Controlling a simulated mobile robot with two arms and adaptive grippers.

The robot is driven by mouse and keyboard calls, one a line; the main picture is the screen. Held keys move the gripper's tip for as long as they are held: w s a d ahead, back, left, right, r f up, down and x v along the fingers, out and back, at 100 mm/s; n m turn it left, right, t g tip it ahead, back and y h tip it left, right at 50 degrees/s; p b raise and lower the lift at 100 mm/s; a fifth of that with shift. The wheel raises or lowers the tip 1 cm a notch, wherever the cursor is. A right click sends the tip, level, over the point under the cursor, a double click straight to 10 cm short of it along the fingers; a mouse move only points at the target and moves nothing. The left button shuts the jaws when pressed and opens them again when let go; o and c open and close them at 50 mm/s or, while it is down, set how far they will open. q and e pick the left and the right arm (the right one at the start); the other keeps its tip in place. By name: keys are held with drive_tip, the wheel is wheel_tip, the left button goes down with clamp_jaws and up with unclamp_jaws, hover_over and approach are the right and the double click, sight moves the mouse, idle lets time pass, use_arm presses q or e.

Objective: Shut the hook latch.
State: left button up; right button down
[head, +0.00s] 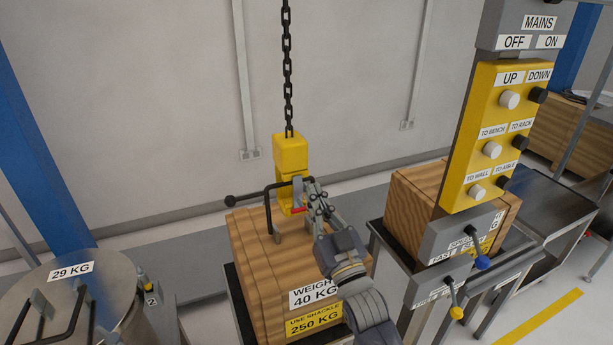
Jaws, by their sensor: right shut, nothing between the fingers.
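The hoist hook block (290,153) is yellow and hangs from a dark chain (287,60) over a wooden crate (262,275). Below the block is the lower yellow hook part, with a grey piece and a small red piece (298,210) that may be the latch. A dark bent bar (267,212) passes beside the hook above the crate. My right gripper (307,190) is shut and empty, right beside the hook at the red piece. I cannot tell if it touches. It partly hides the hook, so the latch's state is unclear. My left gripper is not in view.
A yellow control panel (482,150) with several knobs stands at the right, with levers (455,298) below it. A second wooden crate (425,205) sits behind it. A metal drum (115,290) marked 29 KG is at the lower left.

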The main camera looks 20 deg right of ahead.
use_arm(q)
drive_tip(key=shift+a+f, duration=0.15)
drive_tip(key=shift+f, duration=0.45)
use_arm(e)
drive_tip(key=shift+f, duration=0.95)
use_arm(q)
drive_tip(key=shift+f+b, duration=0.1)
drive_tip(key=shift+b, duration=0.2)
use_arm(e)
drive_tip(key=shift+f, duration=0.2)
